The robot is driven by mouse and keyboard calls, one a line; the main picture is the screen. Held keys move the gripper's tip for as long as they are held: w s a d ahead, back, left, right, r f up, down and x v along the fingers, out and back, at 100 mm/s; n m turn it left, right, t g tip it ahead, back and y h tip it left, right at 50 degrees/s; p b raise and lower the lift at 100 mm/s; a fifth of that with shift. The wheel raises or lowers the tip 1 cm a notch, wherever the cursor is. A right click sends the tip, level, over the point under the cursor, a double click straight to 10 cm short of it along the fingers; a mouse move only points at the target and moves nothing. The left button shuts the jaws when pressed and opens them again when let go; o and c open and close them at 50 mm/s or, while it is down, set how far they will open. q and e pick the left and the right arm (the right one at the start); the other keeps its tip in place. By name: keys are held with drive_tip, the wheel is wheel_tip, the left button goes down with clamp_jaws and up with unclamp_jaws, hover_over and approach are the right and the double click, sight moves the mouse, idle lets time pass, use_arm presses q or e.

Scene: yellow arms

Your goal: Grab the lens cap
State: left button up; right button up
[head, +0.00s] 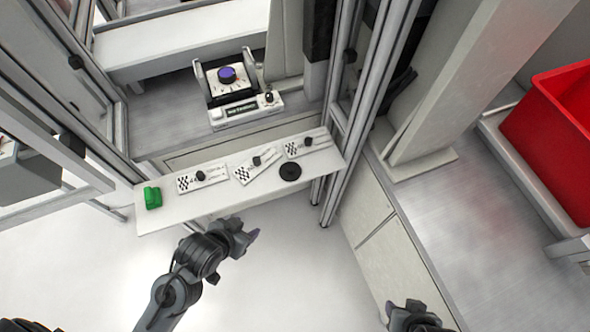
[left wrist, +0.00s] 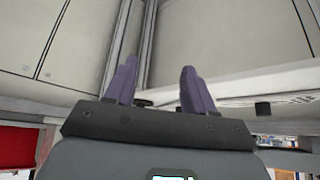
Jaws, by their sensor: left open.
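A round flat black disc, which looks like the lens cap (head: 290,172), lies near the right end of a narrow white shelf (head: 225,203). My left gripper (head: 252,236) is open and empty, in front of and below the shelf, to the lower left of the disc and apart from it. Its two purple fingers (left wrist: 155,85) stand wide apart in the left wrist view. A small dark flat shape (left wrist: 143,103) shows between them; I cannot tell if it is the disc. A dark part of my right arm (head: 415,318) shows at the bottom edge; its fingers are not clear.
Several white cards with checkered patterns and black knobs (head: 257,161) lie on the shelf, with a green object (head: 153,197) at its left end. A device with a purple lens (head: 227,75) stands behind. Metal posts (head: 370,95) rise at the shelf's right. A red bin (head: 555,115) is far right.

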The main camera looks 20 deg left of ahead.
use_arm(q)
drive_tip(key=w+d+r+t+h+p, duration=0.1)
drive_tip(key=w+r+t+p, duration=0.1)
drive_tip(key=w+t, duration=0.35)
drive_tip(key=m+t+h+p, duration=0.1)
drive_tip(key=t+h+p, duration=0.1)
drive_tip(key=p, duration=0.4)
approach(289, 168)
drive_tip(key=shift+w+f, duration=0.2)
drive_tip(key=shift+w, duration=0.55)
drive_tip(key=shift+d+b+x, duration=0.15)
drive_tip(key=shift+x, duration=1.45)
drive_tip(key=shift+d+b+x, duration=0.1)
drive_tip(key=shift+b+x, duration=0.05)
drive_tip(key=shift+x, duration=1.45)
drive_tip(key=shift+s, duration=0.1)
drive_tip(key=shift+c, duration=0.2)
clamp_jaws()
